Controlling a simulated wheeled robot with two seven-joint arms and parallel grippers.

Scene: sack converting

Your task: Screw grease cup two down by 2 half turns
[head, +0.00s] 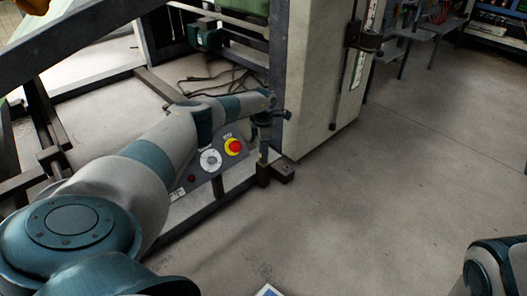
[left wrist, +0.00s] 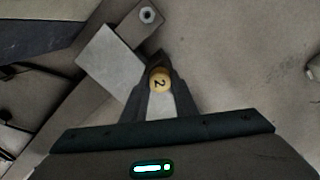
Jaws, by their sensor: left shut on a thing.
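Grease cup two (left wrist: 159,80) shows in the left wrist view as a round yellow cap marked "2". My left gripper (left wrist: 160,74) is shut on it, with one dark finger on each side of the cap. In the head view my left arm reaches out to the lower corner of the machine frame, and the left gripper (head: 272,118) is small and dark there. I cannot make out the cup in the head view. My right gripper is out of view; only a part of my right arm shows at the lower right.
A sloping panel with a red button (head: 233,146) and a white dial (head: 210,160) lies just beside my left forearm. A pale machine cabinet (head: 318,75) stands right behind the gripper. Dark frame beams fill the left. The floor (head: 400,190) to the right is clear.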

